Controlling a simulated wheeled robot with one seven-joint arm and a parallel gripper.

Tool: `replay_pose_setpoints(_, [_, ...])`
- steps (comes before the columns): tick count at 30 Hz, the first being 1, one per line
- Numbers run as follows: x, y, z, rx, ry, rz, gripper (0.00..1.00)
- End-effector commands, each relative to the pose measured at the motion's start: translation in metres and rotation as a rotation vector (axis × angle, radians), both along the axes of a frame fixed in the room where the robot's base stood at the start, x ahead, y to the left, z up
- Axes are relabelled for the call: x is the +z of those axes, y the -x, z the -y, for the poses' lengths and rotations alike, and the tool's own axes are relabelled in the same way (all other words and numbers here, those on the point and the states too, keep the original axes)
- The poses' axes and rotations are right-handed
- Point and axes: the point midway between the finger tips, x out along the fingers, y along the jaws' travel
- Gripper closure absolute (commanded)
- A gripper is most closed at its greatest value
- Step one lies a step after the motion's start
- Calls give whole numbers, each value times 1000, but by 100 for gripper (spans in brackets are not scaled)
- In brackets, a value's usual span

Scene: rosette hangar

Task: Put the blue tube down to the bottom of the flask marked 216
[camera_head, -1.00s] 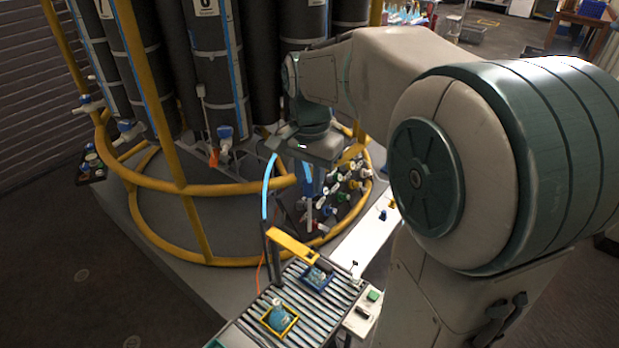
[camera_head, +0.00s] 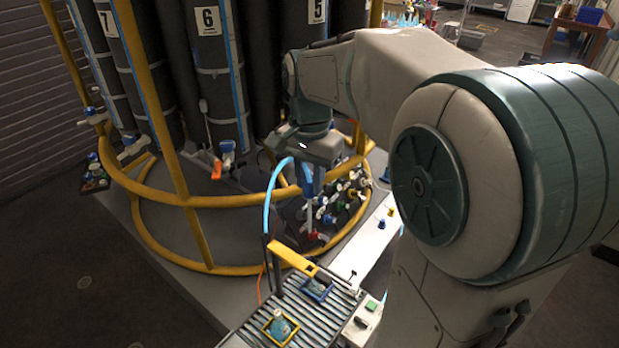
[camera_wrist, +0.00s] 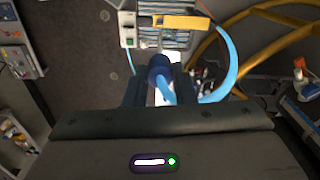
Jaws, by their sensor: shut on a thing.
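My gripper (camera_head: 312,188) hangs down in front of the yellow-railed cylinder rack, above and behind the conveyor. In the wrist view (camera_wrist: 160,88) its two dark fingers are shut on a dark blue round piece of the blue tube. The light blue tube (camera_head: 267,205) arcs from the gripper to a dark post beside the conveyor; it also loops right in the wrist view (camera_wrist: 231,65). A flask (camera_head: 281,328) sits in a yellow-rimmed tray at the conveyor's near end. A second flask (camera_head: 318,287) sits in a blue-rimmed tray behind it. I cannot read 216 on either.
A yellow bar (camera_head: 293,259) stands across the conveyor (camera_head: 300,305) behind the flasks. A yellow rail (camera_head: 225,201) rings the tall dark cylinders. Several valves (camera_head: 340,195) cluster behind my gripper. A white shelf (camera_head: 372,238) lies right of the conveyor.

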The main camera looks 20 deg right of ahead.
Motion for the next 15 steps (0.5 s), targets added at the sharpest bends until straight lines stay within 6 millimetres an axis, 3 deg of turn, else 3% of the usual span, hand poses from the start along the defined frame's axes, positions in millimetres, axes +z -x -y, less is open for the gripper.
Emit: replay_pose_setpoints(15, [28,0,0,0,0,1,95])
